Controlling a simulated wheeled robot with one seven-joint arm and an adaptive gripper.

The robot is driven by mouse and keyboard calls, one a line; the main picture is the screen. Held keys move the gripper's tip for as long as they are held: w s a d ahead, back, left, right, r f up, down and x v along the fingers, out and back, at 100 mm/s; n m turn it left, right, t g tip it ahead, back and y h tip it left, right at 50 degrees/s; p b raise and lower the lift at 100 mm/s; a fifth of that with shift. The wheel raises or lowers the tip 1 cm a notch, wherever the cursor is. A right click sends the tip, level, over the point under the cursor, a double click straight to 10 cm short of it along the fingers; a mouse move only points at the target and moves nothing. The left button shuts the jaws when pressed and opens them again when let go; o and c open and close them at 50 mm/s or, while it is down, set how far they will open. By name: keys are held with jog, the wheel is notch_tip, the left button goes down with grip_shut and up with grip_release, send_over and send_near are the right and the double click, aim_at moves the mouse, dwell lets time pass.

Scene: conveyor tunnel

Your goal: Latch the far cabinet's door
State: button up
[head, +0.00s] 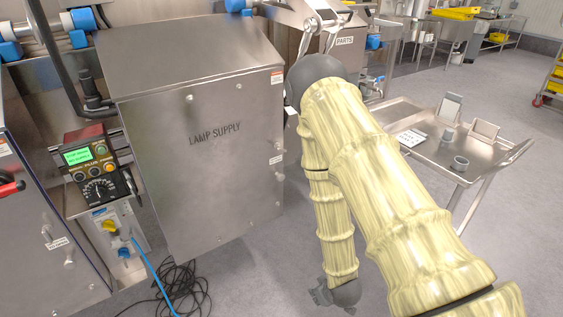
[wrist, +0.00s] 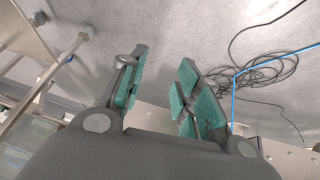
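A steel cabinet marked LAMP SUPPLY (head: 210,165) stands in the middle of the head view, its front looking flush. Small fittings (head: 278,176) and labels sit along its right edge. Another steel cabinet (head: 35,200) is cut off at the left edge. A steel unit labelled PARTS (head: 345,41) is at the back, partly hidden by my arm. I cannot tell which one is the far cabinet, or whether a door is latched. My gripper (head: 328,296) hangs low, right of the LAMP SUPPLY cabinet and apart from it. In the wrist view (wrist: 163,62) its teal-padded fingers are apart and empty.
A control box with a green screen (head: 88,155) stands left of the LAMP SUPPLY cabinet. Black cable (head: 180,285) and a blue cable (head: 150,275) lie on the floor below. A steel cart (head: 440,160) with small cups is at right.

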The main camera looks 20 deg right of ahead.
jog(key=w+d+n+t+b, duration=0.25)
jog(key=w+b, duration=0.25)
jog(key=w, duration=0.7)
jog(key=n+t+y+b, duration=0.5)
jog(key=n+t+b, duration=0.45)
jog(key=b, duration=0.85)
send_near(283, 150)
jog(key=b+x, duration=0.3)
jog(key=x, duration=0.6)
jog(key=shift+f, duration=0.2)
jog(key=shift+x, duration=0.95)
jog(key=shift+a+r, duration=0.1)
jog(key=shift+r, duration=0.05)
jog(key=shift+c, duration=0.5)
grip_shut()
